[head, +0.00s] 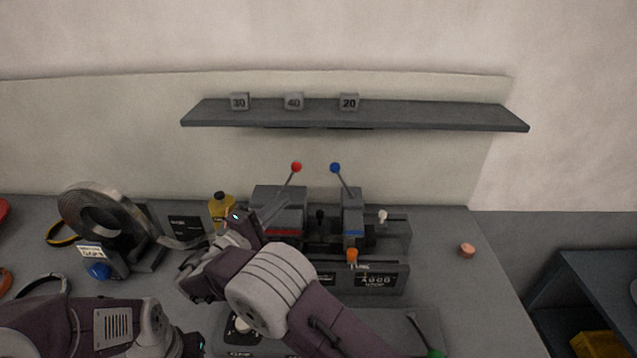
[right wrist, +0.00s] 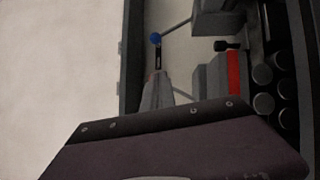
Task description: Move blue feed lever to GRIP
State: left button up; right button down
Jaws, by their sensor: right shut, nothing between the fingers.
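The blue feed lever (head: 344,181) stands on the machine's right block, its rod leaning up and left to a blue ball. In the right wrist view its blue ball (right wrist: 155,39) shows just beyond my fingertips. My right gripper (head: 280,206) is shut and empty, in front of the left block with the red stripe, left of the blue lever in the head view. Its fingers (right wrist: 158,60) also show in the right wrist view; contact with the ball cannot be told. My left gripper (head: 197,345) is at the bottom edge, its fingers unclear. I cannot read a GRIP mark.
A red-balled lever (head: 296,167) leans right beside the blue one. A coil of strip (head: 75,207) and a yellow bottle (head: 222,210) stand left. A shelf (head: 420,116) with numbered blocks hangs above. A copper piece (head: 467,250) lies right, with clear bench around it.

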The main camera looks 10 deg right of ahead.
jog(key=s+d+p+x, duration=0.2)
jog(key=p+x, duration=0.2)
jog(key=x, duration=0.8)
jog(key=shift+d+r, duration=0.25)
jog(key=shift+r, duration=0.1)
jog(key=shift+w, duration=0.1)
jog(key=s+d+r+m+g+y+b, duration=0.1)
jog(key=d+m+y+b, duration=0.2)
jog(key=d+m+b, duration=0.1)
jog(key=s+d+r+m+g+y+b, duration=0.1)
jog(key=s+d+r+m+y+b, duration=0.1)
jog(key=d+m+b, duration=0.2)
jog(key=d+b, duration=0.3)
jog(key=b, duration=0.2)
jog(key=shift+s+d+r+m+g+y, duration=0.2)
jog(key=shift+r+m+g+y, duration=0.1)
jog(key=shift+y, duration=0.1)
